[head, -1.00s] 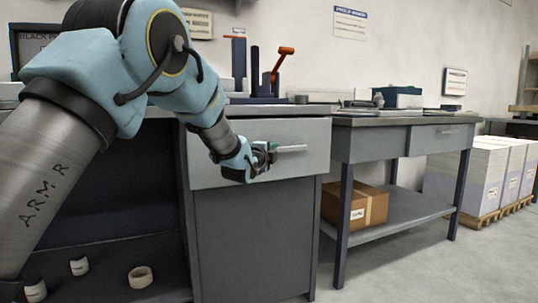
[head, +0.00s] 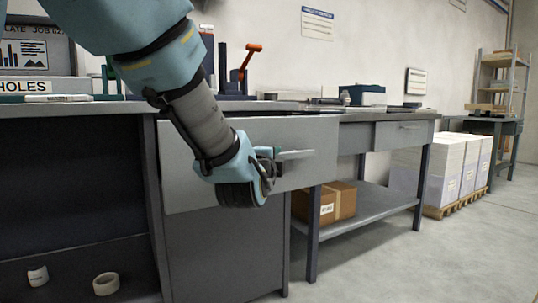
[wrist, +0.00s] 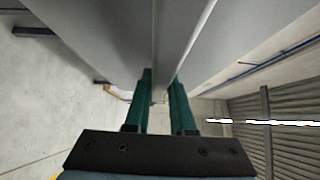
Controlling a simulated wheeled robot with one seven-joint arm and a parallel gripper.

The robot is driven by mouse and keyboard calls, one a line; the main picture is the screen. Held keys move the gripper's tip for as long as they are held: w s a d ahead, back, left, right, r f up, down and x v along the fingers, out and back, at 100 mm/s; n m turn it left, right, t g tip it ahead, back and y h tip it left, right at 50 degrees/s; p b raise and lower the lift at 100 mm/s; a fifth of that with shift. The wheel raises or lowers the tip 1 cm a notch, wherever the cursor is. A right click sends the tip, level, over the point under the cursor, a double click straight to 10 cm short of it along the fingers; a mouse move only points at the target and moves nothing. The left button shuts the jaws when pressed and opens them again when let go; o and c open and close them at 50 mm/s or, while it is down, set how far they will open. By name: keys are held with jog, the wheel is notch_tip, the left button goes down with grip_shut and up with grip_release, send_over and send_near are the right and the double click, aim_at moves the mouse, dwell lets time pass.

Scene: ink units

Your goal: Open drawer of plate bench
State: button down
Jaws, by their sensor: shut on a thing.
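The plate bench (head: 225,250) is a grey unit with a wide drawer (head: 310,135) under its top. The drawer front stands out from the cabinet below, so the drawer is partly open. Its pale bar handle (head: 297,155) sticks out to the right of my gripper (head: 268,163). My gripper is shut on the handle. In the wrist view the green fingers (wrist: 162,80) lie either side of the handle (wrist: 160,45). The inside of the drawer is hidden.
A second bench (head: 375,205) stands right, with a cardboard box (head: 345,200) on its shelf. Paper stacks (head: 445,170) sit on a pallet behind it. Rolls (head: 106,283) lie in the open bay at left. The floor at front right is clear.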

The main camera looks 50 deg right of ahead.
jog(key=shift+s, duration=0.15)
jog(key=c, duration=0.8)
grip_release()
jog(key=shift+o, duration=0.2)
jog(key=p+v, duration=0.2)
jog(key=v, duration=0.9)
